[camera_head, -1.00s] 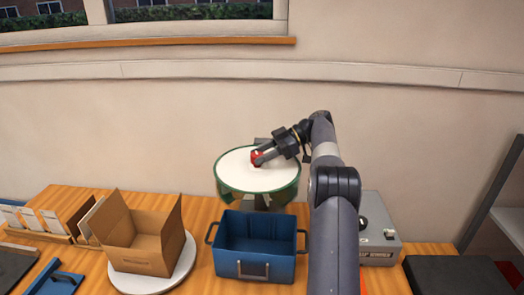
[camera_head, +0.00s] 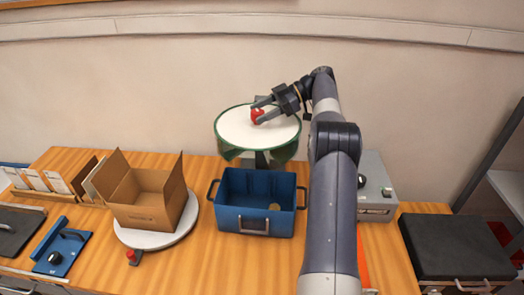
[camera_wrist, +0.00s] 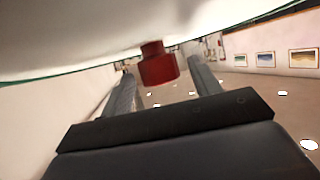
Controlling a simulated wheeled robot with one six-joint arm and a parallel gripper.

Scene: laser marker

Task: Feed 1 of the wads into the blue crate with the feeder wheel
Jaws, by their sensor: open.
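The feeder wheel (camera_head: 240,128) is a white-topped disc with a green rim, standing behind the blue crate. A red knob (camera_head: 257,116) is on the wheel; it also shows in the wrist view (camera_wrist: 157,65). My gripper (camera_head: 259,112) is open, with its fingers apart on either side of the knob. I cannot tell whether either finger touches it. The blue crate (camera_head: 254,222) stands open on the table below the wheel's front. One small round tan wad (camera_head: 274,207) lies inside it, toward the right. Any wads inside the wheel are hidden.
An open cardboard box (camera_head: 140,205) sits on a white turntable (camera_head: 185,229) left of the crate. A grey machine (camera_head: 375,190) stands right of my arm. A blue plate with a handle (camera_head: 62,248) lies at left. The table front is clear below the crate.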

